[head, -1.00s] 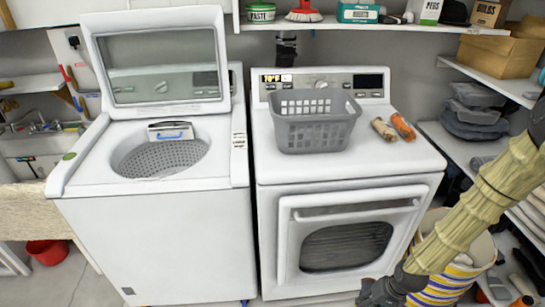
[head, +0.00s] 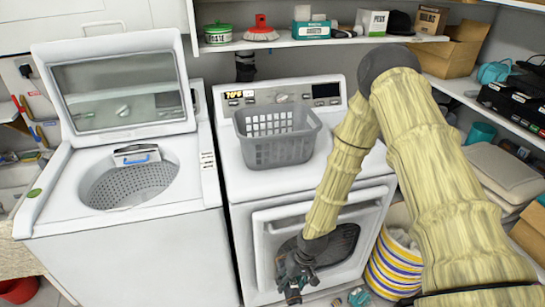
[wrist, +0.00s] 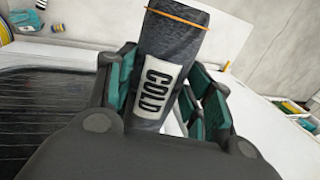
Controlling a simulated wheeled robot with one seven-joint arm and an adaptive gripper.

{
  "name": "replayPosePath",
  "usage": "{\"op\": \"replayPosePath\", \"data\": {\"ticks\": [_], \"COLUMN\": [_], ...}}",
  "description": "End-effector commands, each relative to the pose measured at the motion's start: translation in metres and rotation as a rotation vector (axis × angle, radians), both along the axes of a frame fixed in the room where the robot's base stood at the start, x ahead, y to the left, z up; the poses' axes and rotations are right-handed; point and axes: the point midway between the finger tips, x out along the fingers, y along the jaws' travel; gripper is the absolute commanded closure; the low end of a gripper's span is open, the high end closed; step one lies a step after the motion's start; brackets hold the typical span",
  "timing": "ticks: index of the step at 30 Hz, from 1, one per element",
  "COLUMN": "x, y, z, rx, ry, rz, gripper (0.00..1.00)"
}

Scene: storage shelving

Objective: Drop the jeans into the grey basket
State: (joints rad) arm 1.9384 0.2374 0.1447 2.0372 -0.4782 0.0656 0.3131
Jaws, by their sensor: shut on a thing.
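My gripper (head: 293,288) hangs low in front of the dryer door, below and apart from the basket. In the wrist view its teal-padded fingers (wrist: 158,92) are closed around a dark grey, mottled, denim-like roll, which looks like the jeans (wrist: 174,38). The roll has a white label reading COLD and an orange line near its far end. Its lower part is hidden by the gripper. The grey basket (head: 278,151) stands upright on top of the dryer, with slotted walls. Little of its inside shows.
The dryer (head: 262,187) stands beside a washer (head: 125,250) with its lid up. A striped basket (head: 385,272) is on the floor at right. Shelves above (head: 345,41) and at right carry boxes and other goods. My forearm hides part of the dryer top.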

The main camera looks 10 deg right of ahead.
Motion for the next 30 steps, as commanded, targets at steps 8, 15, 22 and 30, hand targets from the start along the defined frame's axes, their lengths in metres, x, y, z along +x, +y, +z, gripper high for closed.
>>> {"op": "replayPosePath", "data": {"ticks": [8,15,22,30], "x": [0.000,0.000,0.000,0.000], "y": [0.001,0.001,0.001,0.001], "z": [0.063,0.103,0.125,0.137], "rx": [0.000,0.000,0.000,0.000], "ry": [0.000,-0.001,-0.001,0.000], "rz": [0.001,0.002,0.002,0.000], "gripper": [0.85,0.85,0.85,0.85]}}
